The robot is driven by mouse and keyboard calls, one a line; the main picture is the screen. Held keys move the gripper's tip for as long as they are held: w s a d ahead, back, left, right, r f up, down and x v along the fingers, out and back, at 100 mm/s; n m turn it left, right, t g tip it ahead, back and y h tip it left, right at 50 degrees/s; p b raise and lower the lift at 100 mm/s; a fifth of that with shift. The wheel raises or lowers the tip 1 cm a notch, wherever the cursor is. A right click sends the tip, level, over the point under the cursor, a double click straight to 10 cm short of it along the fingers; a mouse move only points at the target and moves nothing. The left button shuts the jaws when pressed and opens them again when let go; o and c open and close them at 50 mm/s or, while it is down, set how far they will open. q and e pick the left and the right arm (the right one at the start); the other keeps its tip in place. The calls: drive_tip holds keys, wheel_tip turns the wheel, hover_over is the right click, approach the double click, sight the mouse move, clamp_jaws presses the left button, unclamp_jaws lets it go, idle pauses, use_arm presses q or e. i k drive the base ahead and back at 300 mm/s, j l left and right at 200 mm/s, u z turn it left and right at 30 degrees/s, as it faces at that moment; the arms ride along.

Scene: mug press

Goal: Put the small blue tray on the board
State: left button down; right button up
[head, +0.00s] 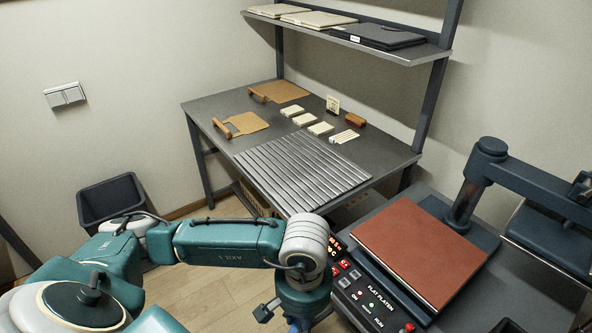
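I cannot make out a small blue tray in the head view. A silver-grey slatted board (300,170) lies flat on the front part of the dark table, with nothing on it. Two flat tan boards with brown handles, the nearer one (243,123) and the farther one (285,92), lie on the left of the table. My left arm crosses the bottom of the view and bends down at the wrist, in front of the table. Its gripper is below the picture edge. My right gripper is not seen.
The dark table (225,104) also holds several small pale stacks (321,128) and a brown block (355,120). A shelf (400,50) hangs above. The flat press with a rust-red pad (420,245) stands at right. A dark bin (112,198) stands on the floor at left.

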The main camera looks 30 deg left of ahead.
sight(302, 165)
drive_tip(key=i+j+z, duration=0.15)
drive_tip(key=j, duration=0.6)
drive_tip(key=j+z, duration=0.15)
drive_tip(key=j, duration=0.6)
drive_tip(key=i, duration=0.05)
